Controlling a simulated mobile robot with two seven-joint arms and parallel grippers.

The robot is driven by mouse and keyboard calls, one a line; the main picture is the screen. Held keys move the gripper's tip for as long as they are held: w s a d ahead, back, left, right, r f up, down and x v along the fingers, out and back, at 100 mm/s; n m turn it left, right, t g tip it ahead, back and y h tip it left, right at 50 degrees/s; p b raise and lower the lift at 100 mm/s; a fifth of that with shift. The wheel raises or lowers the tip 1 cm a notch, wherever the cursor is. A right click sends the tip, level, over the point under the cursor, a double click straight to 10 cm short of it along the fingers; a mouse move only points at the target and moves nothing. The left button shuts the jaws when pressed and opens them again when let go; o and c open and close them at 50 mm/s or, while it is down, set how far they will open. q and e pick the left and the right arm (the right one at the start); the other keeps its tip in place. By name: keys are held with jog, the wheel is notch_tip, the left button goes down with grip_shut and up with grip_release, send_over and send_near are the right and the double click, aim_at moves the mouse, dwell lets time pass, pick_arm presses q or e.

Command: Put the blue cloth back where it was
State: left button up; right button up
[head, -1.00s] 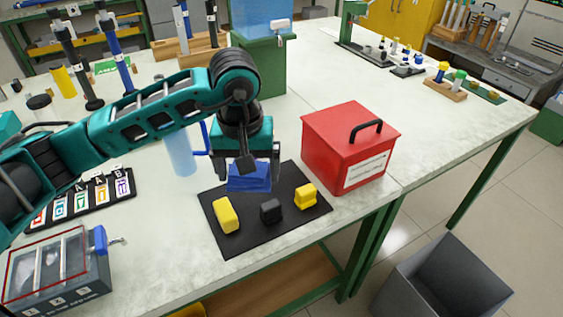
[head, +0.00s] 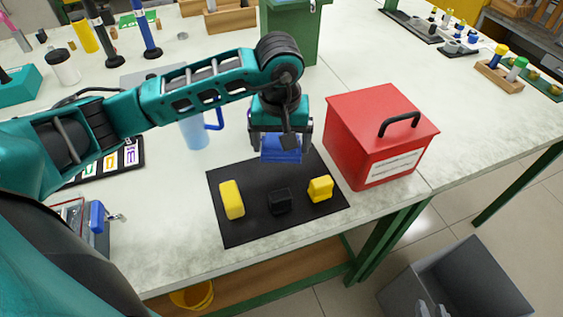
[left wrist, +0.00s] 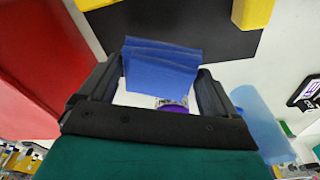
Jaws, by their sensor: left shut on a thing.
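The blue cloth (head: 282,150) is a folded pad, seen in layers in the left wrist view (left wrist: 160,68). My left gripper (head: 281,146) is shut on it; in the left wrist view a black finger stands at each side of it. The gripper points down and holds the cloth over the back edge of the black mat (head: 245,222). Whether the cloth touches the mat cannot be told. On the mat are a yellow block (head: 231,199) at left, a black block (head: 280,202) in the middle and another yellow block (head: 320,189) at right.
A red box (head: 350,125) with a black handle stands close to the right of the gripper. A translucent blue mug (head: 194,130) stands to the left. A green bin (head: 292,40) is behind. A grey bin (head: 455,285) stands on the floor. The mat's front part is bare.

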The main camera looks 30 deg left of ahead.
aim_at(280, 147)
pick_arm(q)
jog(key=shift+f, duration=3.6)
jog(key=shift+f, duration=0.15)
jog(key=o, duration=0.7)
jog(key=r, duration=0.4)
jog(key=s+r, duration=0.1)
jog(key=r, duration=0.7)
jog(key=shift+s+d+r, duration=0.1)
jog(key=shift+s+d, duration=0.05)
jog(key=shift+d, duration=0.15)
